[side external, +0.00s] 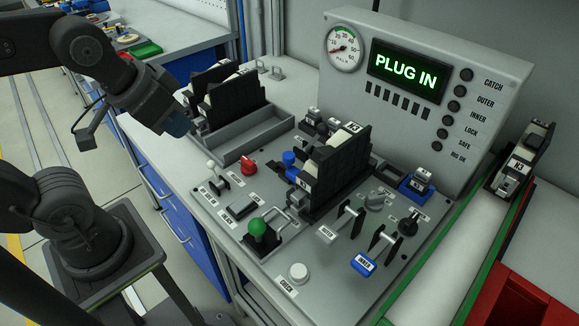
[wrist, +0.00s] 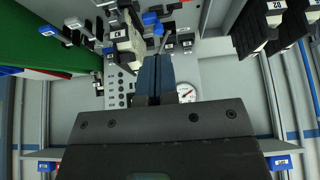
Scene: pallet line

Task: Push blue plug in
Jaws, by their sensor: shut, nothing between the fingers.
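The blue plug (side external: 289,158) stands upright on the grey panel, just left of the black fixture holding pale blocks. A blue piece that looks like it (wrist: 150,18) shows in the wrist view, beyond the fingertips. My gripper (side external: 180,125) is at the upper left in the side view, above the panel's left edge and well apart from the plug. Its blue fingers are shut together and empty; they also show in the wrist view (wrist: 157,62). How deep the plug sits in its socket cannot be told.
The display (side external: 408,78) reads PLUG IN. A red knob (side external: 248,164), a green knob (side external: 257,228) and several levers stand on the panel. The black fixture (side external: 335,165) rises tall beside the plug.

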